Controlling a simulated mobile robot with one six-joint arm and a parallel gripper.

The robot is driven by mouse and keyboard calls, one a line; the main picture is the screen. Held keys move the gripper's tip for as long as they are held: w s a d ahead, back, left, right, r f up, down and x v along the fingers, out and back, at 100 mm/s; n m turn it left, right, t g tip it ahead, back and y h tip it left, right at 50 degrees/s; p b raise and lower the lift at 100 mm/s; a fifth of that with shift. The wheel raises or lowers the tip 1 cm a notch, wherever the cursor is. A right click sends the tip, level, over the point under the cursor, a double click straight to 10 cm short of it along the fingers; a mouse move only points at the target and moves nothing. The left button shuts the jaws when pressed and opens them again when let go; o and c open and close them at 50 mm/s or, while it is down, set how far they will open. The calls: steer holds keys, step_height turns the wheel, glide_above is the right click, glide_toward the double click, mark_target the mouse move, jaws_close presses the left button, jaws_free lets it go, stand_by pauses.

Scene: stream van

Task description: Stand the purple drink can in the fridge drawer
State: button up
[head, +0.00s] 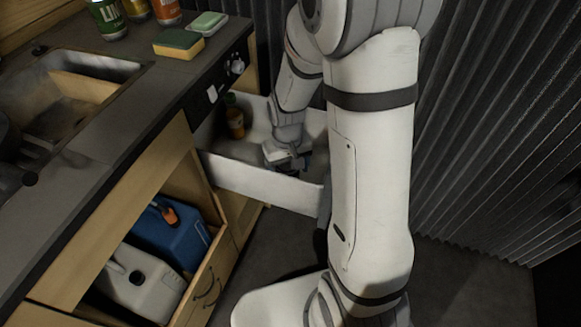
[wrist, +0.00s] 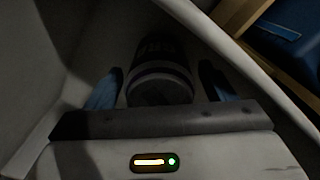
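The fridge drawer (head: 262,184) is pulled out, with pale walls and a shadowed inside. My gripper (head: 297,165) reaches down into its right part. In the wrist view, a dark can (wrist: 160,80) with a pale band and blurred lettering is between the two bluish fingers of my gripper (wrist: 160,84). A narrow dark gap shows on each side of the can, so the fingers look open around it. It is too dark to confirm the purple colour or whether its base touches the drawer floor. In the head view my arm and gripper mostly hide the can.
An orange-brown bottle (head: 235,121) stands at the drawer's left back. An open cupboard below holds a blue jerrycan (head: 172,236) and a white canister (head: 140,283). The counter (head: 95,130) carries sponges (head: 178,43) and several cans. A corrugated wall (head: 480,120) rises on the right.

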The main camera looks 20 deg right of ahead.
steer(key=shift+r, duration=0.1)
step_height(320, 180, up, 11)
steer(key=p, duration=0.3)
steer(key=shift+r, duration=0.15)
steer(key=shift+s+r, duration=0.15)
steer(key=shift+r, duration=0.5)
steer(key=s+r, duration=0.3)
steer(key=s, duration=0.3)
steer(key=s+d+r+m+t, duration=0.1)
steer(key=s+r, duration=0.2)
steer(key=s, duration=0.3)
steer(key=shift+s+d+r+t, duration=0.2)
steer(key=shift+s+r+t, duration=0.1)
steer(key=shift+r, duration=0.1)
steer(key=shift+r, duration=0.1)
